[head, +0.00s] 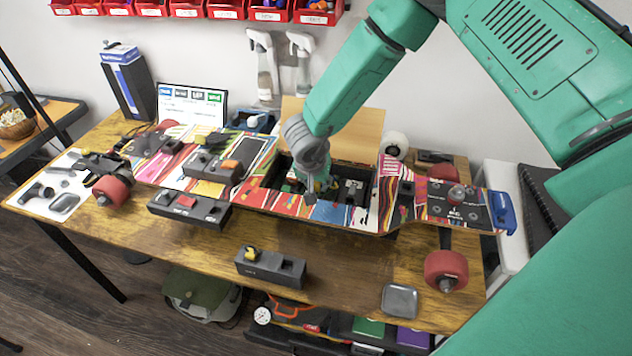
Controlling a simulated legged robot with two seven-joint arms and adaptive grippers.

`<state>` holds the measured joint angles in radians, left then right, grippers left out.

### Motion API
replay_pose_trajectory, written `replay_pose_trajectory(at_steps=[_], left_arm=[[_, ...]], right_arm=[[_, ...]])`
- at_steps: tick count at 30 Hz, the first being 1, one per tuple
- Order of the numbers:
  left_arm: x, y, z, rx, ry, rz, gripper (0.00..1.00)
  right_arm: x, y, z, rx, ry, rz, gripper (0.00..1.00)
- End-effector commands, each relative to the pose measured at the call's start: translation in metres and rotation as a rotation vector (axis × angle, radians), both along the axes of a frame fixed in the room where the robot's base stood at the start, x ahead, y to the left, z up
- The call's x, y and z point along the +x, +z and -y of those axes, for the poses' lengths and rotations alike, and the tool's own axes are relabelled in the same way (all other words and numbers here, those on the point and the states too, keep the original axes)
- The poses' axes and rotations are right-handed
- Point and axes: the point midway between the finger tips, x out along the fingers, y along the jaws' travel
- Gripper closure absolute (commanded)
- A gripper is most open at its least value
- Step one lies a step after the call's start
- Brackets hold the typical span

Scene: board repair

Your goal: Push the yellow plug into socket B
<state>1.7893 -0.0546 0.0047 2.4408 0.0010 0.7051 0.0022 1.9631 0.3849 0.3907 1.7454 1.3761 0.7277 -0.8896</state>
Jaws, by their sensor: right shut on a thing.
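A skateboard-like board (345,212) with a colourful deck lies along the table, with an open dark compartment (352,178) in its middle. My right gripper (314,190) points down into this compartment, shut on a small yellow piece (318,186), which looks like the yellow plug. The fingers hide most of it, and I cannot tell whether it touches a socket. Dark parts and small connectors show inside the compartment. Socket B's label is too small to read. My left gripper is not in view.
A dark block with a yellow part (264,262) stands at the table's front edge. Other dark modules (188,208) sit left of the compartment. A grey square dish (399,300) and a red wheel (446,270) are front right. Red bins (270,10) hang behind.

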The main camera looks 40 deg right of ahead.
Motion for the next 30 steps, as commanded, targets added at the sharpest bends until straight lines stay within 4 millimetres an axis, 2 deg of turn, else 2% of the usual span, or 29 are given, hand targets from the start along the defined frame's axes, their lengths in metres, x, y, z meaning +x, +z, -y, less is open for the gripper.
replay_pose_trajectory(at_steps=[8, 9, 10, 11, 17, 19, 30], left_arm=[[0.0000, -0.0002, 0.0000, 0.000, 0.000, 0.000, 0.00], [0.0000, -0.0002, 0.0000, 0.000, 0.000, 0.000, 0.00], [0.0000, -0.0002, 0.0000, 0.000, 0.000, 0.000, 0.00], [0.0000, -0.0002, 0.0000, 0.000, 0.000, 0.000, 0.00], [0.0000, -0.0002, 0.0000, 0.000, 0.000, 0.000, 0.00], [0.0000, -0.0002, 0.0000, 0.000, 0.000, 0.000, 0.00], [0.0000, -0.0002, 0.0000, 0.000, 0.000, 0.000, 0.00]], right_arm=[[-0.0002, -0.0012, 0.0000, 0.000, 0.000, 0.000, 1.00], [-0.0002, -0.0012, -0.0001, 0.000, 0.000, 0.000, 0.69], [-0.0002, -0.0012, -0.0001, 0.000, 0.000, 0.000, 0.58], [-0.0002, -0.0012, -0.0001, 0.000, 0.000, 0.000, 0.55], [-0.0002, -0.0009, -0.0001, 0.000, 0.000, 0.000, 0.55], [-0.0003, -0.0009, 0.0000, 0.000, 0.000, 0.000, 0.43], [-0.0001, -0.0008, -0.0001, 0.000, 0.000, 0.000, 0.43]])
